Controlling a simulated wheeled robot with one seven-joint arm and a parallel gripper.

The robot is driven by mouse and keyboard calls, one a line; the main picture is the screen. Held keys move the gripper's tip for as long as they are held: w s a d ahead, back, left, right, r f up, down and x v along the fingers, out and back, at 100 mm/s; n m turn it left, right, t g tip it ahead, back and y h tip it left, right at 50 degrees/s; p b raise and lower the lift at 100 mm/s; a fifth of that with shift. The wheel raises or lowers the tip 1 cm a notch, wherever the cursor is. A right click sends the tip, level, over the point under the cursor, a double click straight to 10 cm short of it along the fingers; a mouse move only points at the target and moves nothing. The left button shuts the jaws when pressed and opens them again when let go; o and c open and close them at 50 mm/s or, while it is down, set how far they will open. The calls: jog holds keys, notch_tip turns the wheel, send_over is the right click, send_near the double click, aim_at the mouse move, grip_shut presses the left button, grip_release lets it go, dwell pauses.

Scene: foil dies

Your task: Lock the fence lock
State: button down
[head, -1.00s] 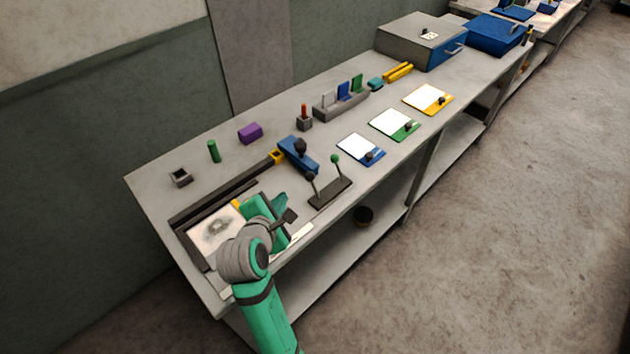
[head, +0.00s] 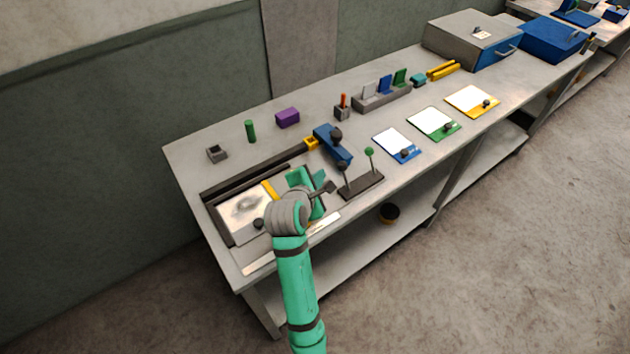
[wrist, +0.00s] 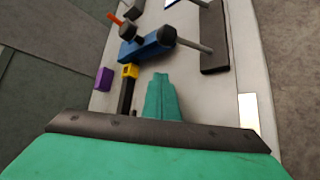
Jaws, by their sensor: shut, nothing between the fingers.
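The blue fence block (head: 333,145) sits at the far end of a dark rail (head: 255,170), with a dark knob (head: 336,134) on top and a yellow piece (head: 311,143) at its left side. I cannot tell for sure which part is the fence lock. Beside it, a dark base (head: 362,187) carries two levers, one with a black knob (head: 342,165) and one with a green knob (head: 369,152). My green gripper (wrist: 160,77) is shut and empty, left of the lever base and apart from the block. In the wrist view the black lever knob (wrist: 166,36) overlaps the blue block (wrist: 138,51).
A pale plate (head: 238,216) with a yellow strip lies left of my gripper. A purple block (head: 288,118), a green cylinder (head: 250,131) and a small grey box (head: 217,154) stand behind the rail. Several coloured cards lie further right.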

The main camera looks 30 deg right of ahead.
aim_at(345, 176)
jog(key=shift+x, duration=0.75)
jog(key=shift+s+d+r, duration=0.1)
jog(key=shift+d, duration=0.25)
jog(key=shift+s+d+r, duration=0.35)
jog(key=shift+s+r, duration=0.2)
jog(key=shift+s+d+r, duration=0.35)
jog(key=shift+s+r, duration=0.15)
jog(key=shift+r, duration=0.05)
